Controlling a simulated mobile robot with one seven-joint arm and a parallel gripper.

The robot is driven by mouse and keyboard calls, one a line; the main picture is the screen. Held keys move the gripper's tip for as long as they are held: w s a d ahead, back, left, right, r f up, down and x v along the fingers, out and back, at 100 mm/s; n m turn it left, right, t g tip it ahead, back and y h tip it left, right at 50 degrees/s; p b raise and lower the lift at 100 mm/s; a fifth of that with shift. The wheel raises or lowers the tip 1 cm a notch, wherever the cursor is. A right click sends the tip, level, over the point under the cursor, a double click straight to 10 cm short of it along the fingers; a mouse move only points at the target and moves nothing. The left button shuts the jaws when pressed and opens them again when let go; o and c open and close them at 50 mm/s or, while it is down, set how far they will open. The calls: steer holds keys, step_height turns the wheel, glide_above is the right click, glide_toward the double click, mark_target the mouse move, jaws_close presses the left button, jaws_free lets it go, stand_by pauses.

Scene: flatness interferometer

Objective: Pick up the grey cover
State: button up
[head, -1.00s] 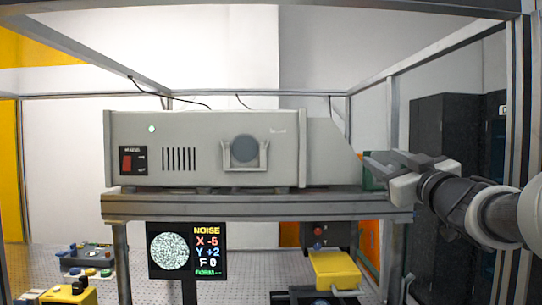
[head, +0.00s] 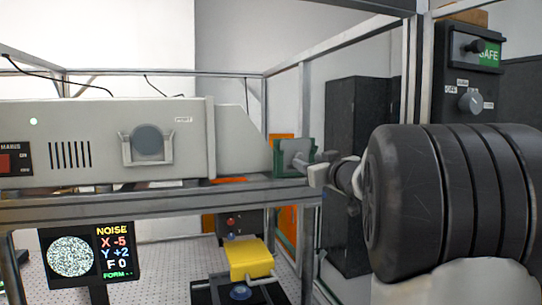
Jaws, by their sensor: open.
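A round dark grey cover (head: 147,140) sits upright in a light grey bracket on the front of the long instrument housing, left of a small label. A second grey piece (head: 297,151) shows within a green holder (head: 279,158) at the right end of the housing; I cannot tell whether it is a cover or part of the holder. My gripper (head: 308,164) is open at this green holder, well right of the round cover. Its fingers are small and partly overlap the holder, so I cannot tell whether they touch it.
The housing stands on a grey metal shelf (head: 130,208). A screen (head: 88,258) and a yellow block (head: 250,259) are below. A frame post (head: 414,80) and a control box (head: 470,75) marked SAFE stand at right. A dark cabinet (head: 355,130) is behind.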

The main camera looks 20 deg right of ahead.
mark_target(300, 157)
steer(key=w+p, duration=0.1)
steer(key=w, duration=0.4)
steer(key=shift+w, duration=0.35)
steer(key=shift+r, duration=0.1)
steer(key=c, duration=1)
